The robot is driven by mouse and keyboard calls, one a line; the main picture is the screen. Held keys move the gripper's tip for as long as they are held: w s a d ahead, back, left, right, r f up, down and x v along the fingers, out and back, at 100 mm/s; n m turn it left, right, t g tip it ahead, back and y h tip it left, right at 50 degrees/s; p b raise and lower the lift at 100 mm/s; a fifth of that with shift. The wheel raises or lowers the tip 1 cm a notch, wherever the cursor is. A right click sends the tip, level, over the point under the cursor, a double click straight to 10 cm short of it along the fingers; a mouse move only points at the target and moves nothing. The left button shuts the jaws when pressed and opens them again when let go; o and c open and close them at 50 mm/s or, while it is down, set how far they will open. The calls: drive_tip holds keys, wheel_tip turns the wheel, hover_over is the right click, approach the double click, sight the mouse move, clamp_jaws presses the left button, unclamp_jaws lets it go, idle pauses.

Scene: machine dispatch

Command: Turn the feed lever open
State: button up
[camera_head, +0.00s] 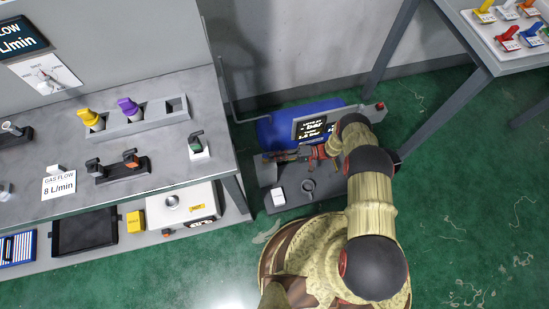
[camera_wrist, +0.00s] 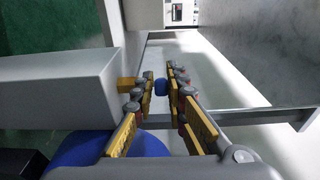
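I cannot pick out the feed lever for certain. A small blue knob-like piece (camera_wrist: 162,87) shows between my fingers in the wrist view, and contact with them is unclear. My gripper (camera_wrist: 161,75) has its two yellow-and-grey fingers apart. In the head view my gripper (camera_head: 312,156) is low over the dark grey machine base (camera_head: 262,178), in front of a black display (camera_head: 311,127) with white text. My arm hides part of that area. A blue rounded body (camera_head: 268,134) lies behind the display.
A bench (camera_head: 60,155) with yellow, purple and green-handled valves stands left. Another table (camera_head: 500,62) with coloured valves stands upper right. Green floor (camera_head: 470,200) is open at right.

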drive_tip(key=o, duration=0.3)
drive_tip(key=shift+o, duration=0.2)
drive_tip(key=w+d, duration=0.2)
drive_tip(key=d, duration=0.9)
drive_tip(key=shift+d, duration=0.4)
